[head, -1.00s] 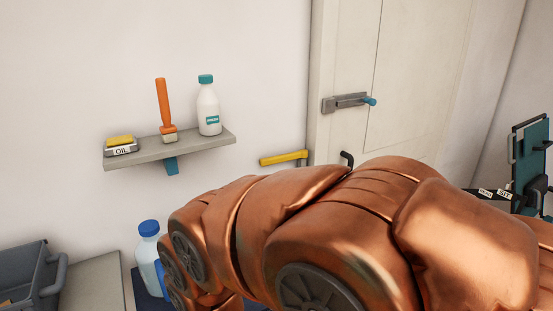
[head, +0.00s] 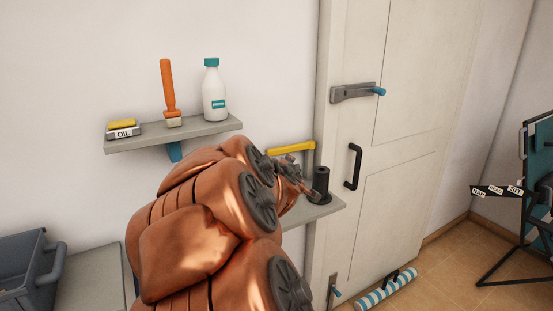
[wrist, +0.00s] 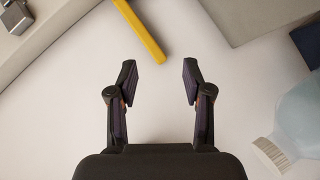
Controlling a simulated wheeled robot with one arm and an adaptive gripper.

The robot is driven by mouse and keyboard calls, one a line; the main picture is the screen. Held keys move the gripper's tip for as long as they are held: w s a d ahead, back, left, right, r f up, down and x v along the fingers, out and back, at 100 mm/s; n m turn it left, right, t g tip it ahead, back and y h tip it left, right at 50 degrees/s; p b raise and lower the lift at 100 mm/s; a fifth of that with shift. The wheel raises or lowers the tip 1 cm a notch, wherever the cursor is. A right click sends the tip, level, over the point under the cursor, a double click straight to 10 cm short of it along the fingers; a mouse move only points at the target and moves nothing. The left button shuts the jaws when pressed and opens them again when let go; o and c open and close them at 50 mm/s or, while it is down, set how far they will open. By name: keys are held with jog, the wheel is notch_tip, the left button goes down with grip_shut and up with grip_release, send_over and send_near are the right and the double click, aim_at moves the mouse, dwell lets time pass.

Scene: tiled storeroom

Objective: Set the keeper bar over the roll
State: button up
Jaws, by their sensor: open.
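A yellow bar (head: 291,148), which I take as the keeper bar, lies nearly level against the wall below the upper shelf. It also shows at the top of the wrist view (wrist: 140,32), beyond my fingertips and apart from them. A dark upright cylinder (head: 321,180), possibly the roll, stands on a low grey shelf beside the door. My gripper (wrist: 158,75) is open, with nothing between its fingers. In the head view, my arm hides much of the low shelf and the gripper is partly hidden near the cylinder.
The door (head: 400,150) has a latch (head: 355,92) and a black handle (head: 354,166). A striped roll (head: 387,290) lies on the floor. A pale bottle (wrist: 300,115) is near my gripper's right.

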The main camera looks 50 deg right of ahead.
aim_at(276, 153)
jog(key=shift+w+d+f+n+t+y+b, duration=0.35)
jog(key=shift+w+d+n+t+y, duration=0.2)
jog(key=shift+w+d+n+t, duration=1)
jog(key=shift+w+d+f+n+t+y+b, duration=0.35)
jog(key=shift+w+d+n+t, duration=0.65)
jog(key=shift+w+d+n, duration=1.15)
jog(key=shift+w+d+f+n+t+y+b, duration=0.2)
jog(key=shift+w+d+f+n+t+y, duration=0.4)
jog(key=shift+w+d+n+t, duration=1.05)
jog(key=shift+w+a+r+g, duration=0.15)
jog(key=shift+w+a+g, duration=0.25)
jog(key=shift+w, duration=0.1)
grip_shut()
